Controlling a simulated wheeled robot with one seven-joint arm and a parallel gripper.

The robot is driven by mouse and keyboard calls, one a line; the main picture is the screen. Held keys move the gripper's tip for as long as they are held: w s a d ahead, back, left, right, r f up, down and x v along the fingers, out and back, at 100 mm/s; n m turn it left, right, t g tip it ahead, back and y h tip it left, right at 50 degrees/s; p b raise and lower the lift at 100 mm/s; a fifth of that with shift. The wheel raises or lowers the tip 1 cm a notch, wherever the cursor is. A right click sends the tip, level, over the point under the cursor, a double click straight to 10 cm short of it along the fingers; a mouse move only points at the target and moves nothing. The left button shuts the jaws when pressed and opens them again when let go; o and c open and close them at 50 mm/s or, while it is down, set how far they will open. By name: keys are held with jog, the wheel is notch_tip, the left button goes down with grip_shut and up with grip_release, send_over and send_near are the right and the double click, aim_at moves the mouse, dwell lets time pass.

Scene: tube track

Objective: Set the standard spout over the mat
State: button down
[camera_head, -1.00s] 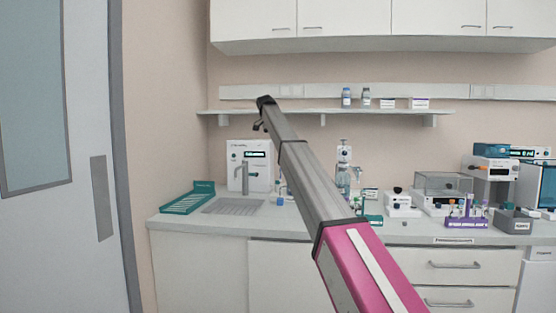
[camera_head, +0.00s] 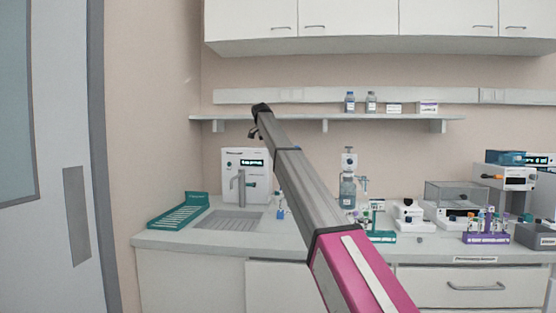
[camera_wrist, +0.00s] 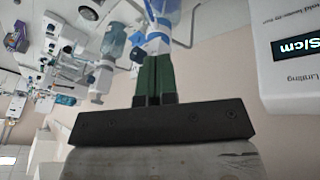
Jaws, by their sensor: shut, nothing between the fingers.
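A white dispenser unit (camera_head: 245,165) with a lit display stands at the back left of the bench. A grey spout (camera_head: 241,183) rises in front of it. Which spout is the standard one I cannot read. A grey ribbed mat (camera_head: 228,221) lies on the bench in front of the unit. My gripper (camera_head: 253,134) is high above the bench, near the shelf, apart from the spout. In the wrist view its green fingers (camera_wrist: 154,78) are together with nothing held. The unit's white face (camera_wrist: 297,85) shows at the right there. The mat is not clear in that view.
A teal rack (camera_head: 180,213) lies left of the mat. Small blue-capped items (camera_head: 280,205) stand to its right. A shelf (camera_head: 330,117) with bottles runs behind my arm. A glass bottle assembly (camera_head: 348,185), balance (camera_head: 455,205) and purple tube rack (camera_head: 487,232) fill the right side.

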jog(key=s+x, duration=0.1)
jog(key=x, duration=1.2)
jog(key=shift+s+d, duration=0.35)
jog(key=shift+d, duration=0.05)
jog(key=shift+r, duration=0.1)
jog(key=shift+s+d+n+t, duration=0.2)
jog(key=shift+d+n+t, duration=0.1)
jog(key=shift+n, duration=0.5)
jog(key=shift+s+n, duration=0.1)
jog(key=shift+n, duration=0.2)
